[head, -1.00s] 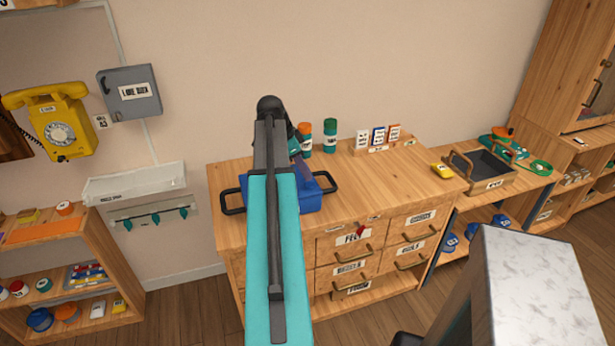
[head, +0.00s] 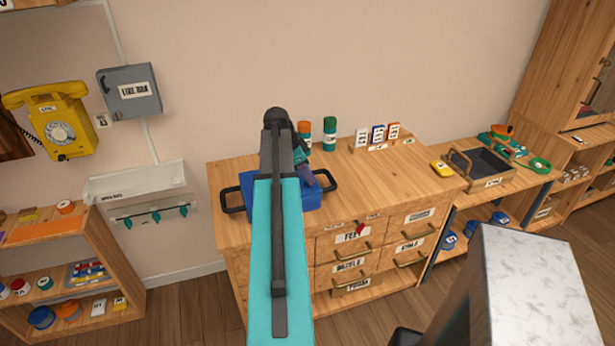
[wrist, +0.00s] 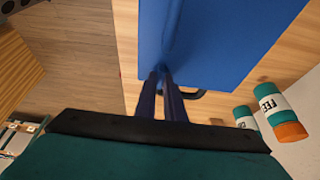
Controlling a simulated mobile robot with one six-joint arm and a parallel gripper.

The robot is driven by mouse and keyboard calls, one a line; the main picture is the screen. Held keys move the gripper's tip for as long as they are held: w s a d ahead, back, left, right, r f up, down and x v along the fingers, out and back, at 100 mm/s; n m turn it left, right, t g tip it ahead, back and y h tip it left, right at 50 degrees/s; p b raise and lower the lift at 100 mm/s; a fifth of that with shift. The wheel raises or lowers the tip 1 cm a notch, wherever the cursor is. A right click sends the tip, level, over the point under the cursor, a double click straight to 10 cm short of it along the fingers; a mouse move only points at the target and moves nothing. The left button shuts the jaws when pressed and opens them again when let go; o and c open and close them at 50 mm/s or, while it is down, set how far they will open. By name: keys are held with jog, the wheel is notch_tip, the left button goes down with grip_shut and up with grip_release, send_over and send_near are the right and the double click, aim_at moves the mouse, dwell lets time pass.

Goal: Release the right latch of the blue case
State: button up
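The blue case (head: 311,197) sits on the wooden drawer cabinet, with a black handle loop at each side. My arm covers its middle in the head view, and its latches cannot be made out. In the wrist view the blue case (wrist: 205,40) fills the top middle, with part of a dark handle just right of the fingers. My gripper (wrist: 165,78) points at the case, its two dark fingers close together and their tips at or very near its surface. Contact cannot be told. Nothing shows held between them. In the head view my gripper (head: 308,178) is over the case's right part.
A card rack (head: 378,140) and a yellow block (head: 442,168) are further right. The cabinet top (head: 375,185) between is clear.

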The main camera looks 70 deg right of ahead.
jog(key=shift+a+n, duration=0.1)
jog(key=shift+n, duration=0.3)
grip_shut()
jog(key=n+t+h+b, duration=0.1)
jog(key=n, duration=0.2)
jog(key=shift+s+a, duration=0.1)
jog(key=shift+s, duration=0.05)
jog(key=n+t, duration=0.1)
jog(key=n, duration=0.2)
jog(key=n+t, duration=0.1)
jog(key=n, duration=0.2)
jog(key=shift+s+h, duration=0.2)
jog(key=shift+h, duration=0.1)
jog(key=n+t, duration=0.2)
jog(key=n, duration=0.3)
jog(key=shift+s, duration=0.15)
jog(key=shift+n+t+y, duration=0.4)
jog(key=shift+n+t, duration=0.1)
jog(key=shift+n, duration=1.2)
jog(key=o, duration=0.7)
grip_release()
